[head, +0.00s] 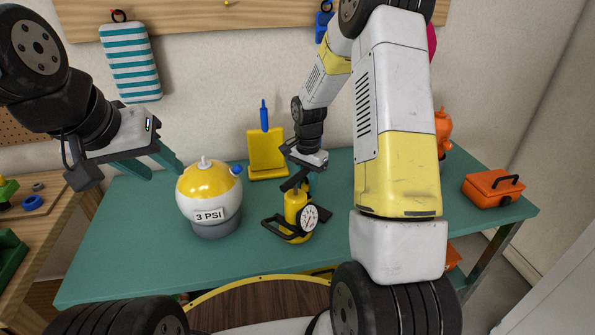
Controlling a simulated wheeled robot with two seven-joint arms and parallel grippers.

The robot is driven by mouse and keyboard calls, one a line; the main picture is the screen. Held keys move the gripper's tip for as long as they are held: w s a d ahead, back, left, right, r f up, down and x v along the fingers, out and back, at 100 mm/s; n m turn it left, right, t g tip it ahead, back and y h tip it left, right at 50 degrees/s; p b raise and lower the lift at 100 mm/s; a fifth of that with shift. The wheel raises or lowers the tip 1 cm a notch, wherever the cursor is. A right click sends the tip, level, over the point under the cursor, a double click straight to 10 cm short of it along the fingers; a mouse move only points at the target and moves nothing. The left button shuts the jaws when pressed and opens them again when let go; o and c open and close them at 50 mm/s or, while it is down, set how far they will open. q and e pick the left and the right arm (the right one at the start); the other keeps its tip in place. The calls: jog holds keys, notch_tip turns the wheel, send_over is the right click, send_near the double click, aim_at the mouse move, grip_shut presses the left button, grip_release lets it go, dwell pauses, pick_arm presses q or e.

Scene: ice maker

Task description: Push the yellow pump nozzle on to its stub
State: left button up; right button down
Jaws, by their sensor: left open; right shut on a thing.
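The yellow pump (296,208) stands upright on the green table, with a round white gauge and black handle-like parts. My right gripper (296,182) reaches down from above and is shut at the pump's top. The gripper covers that part, so I cannot clearly make out the nozzle or tell whether it is seated on a stub. A yellow and white ball (209,190) labelled 3 PSI stands left of the pump on a grey base. It has a white stub on top and a blue cap at its upper right. My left gripper (165,166) is open and empty, left of the ball and above the table.
The green table (130,245) is clear at its front left. A yellow stand (267,155) with a blue tool is at the back. An orange toolbox (493,187) sits at the right end. My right arm hides much of the table's right half. A wooden bench is at the left.

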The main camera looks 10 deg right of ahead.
jog(key=shift+f, duration=1.35)
jog(key=c, duration=1)
grip_release()
jog(key=shift+r, duration=4.1)
jog(key=s+r+n+t+y, duration=0.1)
jog(key=s+r+n, duration=0.1)
jog(key=s+r, duration=0.45)
jog(key=s+r+n+t, duration=0.2)
jog(key=s+r+n, duration=0.1)
jog(key=r, duration=0.6)
jog(key=s+a+r+n+t, duration=0.1)
jog(key=s+r+n, duration=0.1)
jog(key=s, duration=0.5)
jog(key=s+a+r+n+t+y, duration=0.1)
jog(key=s+r+n+t, duration=0.1)
jog(key=s, duration=0.5)
notch_tip(320, 180, up, 2)
jog(key=shift+s+r+n, duration=0.2)
jog(key=shift+s+n, duration=0.15)
jog(key=shift+n, duration=0.25)
